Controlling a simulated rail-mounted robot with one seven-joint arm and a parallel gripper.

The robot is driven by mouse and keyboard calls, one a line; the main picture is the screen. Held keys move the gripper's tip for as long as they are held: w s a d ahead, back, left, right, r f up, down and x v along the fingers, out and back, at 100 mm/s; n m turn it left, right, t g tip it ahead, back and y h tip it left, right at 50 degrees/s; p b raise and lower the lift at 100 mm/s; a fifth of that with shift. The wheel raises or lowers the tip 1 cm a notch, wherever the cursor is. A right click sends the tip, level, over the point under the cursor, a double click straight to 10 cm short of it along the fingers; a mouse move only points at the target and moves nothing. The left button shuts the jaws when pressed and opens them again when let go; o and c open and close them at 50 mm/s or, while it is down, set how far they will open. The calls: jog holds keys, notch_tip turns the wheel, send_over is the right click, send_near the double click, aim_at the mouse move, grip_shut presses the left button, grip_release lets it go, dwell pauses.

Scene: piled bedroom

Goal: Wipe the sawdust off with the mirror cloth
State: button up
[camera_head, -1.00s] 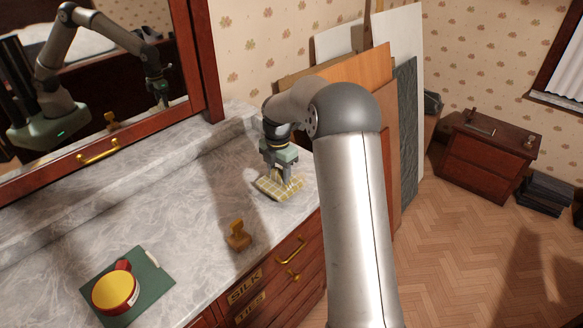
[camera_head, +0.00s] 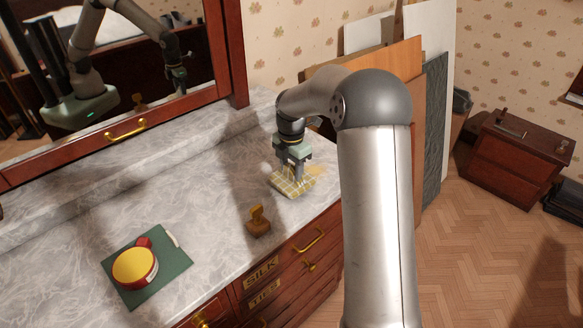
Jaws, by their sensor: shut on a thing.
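A yellow-and-white checked cloth (camera_head: 289,184) lies on the marble dresser top near its right end. My gripper (camera_head: 292,176) points down and is shut on the cloth's upper side, which bunches between the fingers. The cloth looks flat against the marble. A pale yellow patch, apparently sawdust (camera_head: 319,170), shows on the marble just right of the cloth. Whether more lies under the cloth is hidden.
A small wooden stamp-like object (camera_head: 258,221) stands left of the cloth near the front edge. A yellow-topped round tin (camera_head: 134,266) sits on a green mat (camera_head: 175,262). The mirror (camera_head: 125,60) rises behind. Boards (camera_head: 435,130) lean on the wall at right.

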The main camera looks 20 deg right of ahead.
jog(key=shift+f, duration=0.6)
jog(key=shift+f, duration=0.25)
jog(key=shift+w+d+r, duration=0.1)
jog(key=shift+w+d, duration=0.8)
jog(key=shift+d, duration=0.85)
jog(key=shift+w+d+f, duration=0.1)
jog(key=shift+w+d, duration=0.8)
jog(key=shift+d, duration=0.8)
jog(key=shift+w+d+r, duration=0.1)
jog(key=shift+w+d, duration=0.8)
jog(key=shift+d, duration=0.85)
jog(key=w+d, duration=0.1)
jog(key=d, duration=0.2)
jog(key=w+d, duration=0.1)
jog(key=d, duration=0.1)
jog(key=shift+w, duration=0.3)
jog(key=shift+r, duration=1.05)
